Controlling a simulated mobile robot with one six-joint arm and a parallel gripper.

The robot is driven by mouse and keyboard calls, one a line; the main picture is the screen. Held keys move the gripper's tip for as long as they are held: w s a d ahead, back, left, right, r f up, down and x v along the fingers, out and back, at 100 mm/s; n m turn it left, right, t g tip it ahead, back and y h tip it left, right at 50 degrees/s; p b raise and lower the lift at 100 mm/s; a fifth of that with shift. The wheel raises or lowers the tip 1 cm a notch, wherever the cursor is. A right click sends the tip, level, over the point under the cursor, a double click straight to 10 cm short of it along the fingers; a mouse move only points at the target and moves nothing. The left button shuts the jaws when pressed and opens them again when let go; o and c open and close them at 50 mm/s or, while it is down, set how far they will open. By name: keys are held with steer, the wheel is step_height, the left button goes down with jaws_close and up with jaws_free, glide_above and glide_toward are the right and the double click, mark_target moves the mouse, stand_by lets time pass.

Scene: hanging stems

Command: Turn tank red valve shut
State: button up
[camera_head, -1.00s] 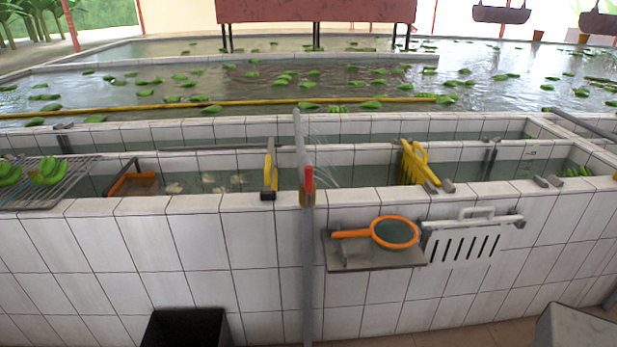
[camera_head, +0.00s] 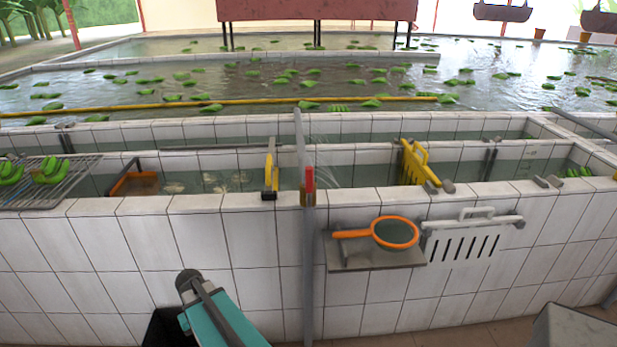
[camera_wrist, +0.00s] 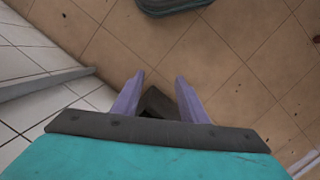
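The red valve handle (camera_head: 309,179) sits on the upright grey pipe (camera_head: 309,250) at the front wall of the tiled tank, near the middle of the head view. The handle stands upright, in line with the pipe. Water sprays from the pipe above the tank. My gripper (camera_wrist: 160,82) shows in the wrist view with its two purple fingers apart and nothing held between them. It points toward the tiled floor, away from the valve. In the head view my teal arm is at the lower left, below and left of the valve; the fingers are not visible there.
A shelf (camera_head: 352,258) with an orange-rimmed net (camera_head: 395,233) and a white slotted rack (camera_head: 470,240) hang right of the pipe. A black bin (camera_head: 160,328) stands at the lower left. A yellow-and-black tool (camera_head: 270,175) is just left of the valve.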

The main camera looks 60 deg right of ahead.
steer(key=w+d+r+m+t, duration=0.15)
steer(key=w+d+r, duration=0.25)
steer(key=d+r, duration=0.75)
steer(key=m+t+h+p, duration=0.2)
steer(key=m+h, duration=0.2)
steer(key=m, duration=0.3)
glide_toward(309, 170)
steer(key=shift+s+a+r, duration=0.25)
steer(key=shift+r, duration=0.1)
steer(key=shift+d+p+x, duration=0.15)
steer(key=shift+p+x, duration=0.75)
steer(key=shift+x, duration=2.55)
steer(key=shift+d+p+x, duration=0.1)
steer(key=shift+p+x, duration=0.8)
steer(key=shift+x, duration=2.55)
steer(key=shift+w+r, duration=0.1)
steer(key=shift+w, duration=0.1)
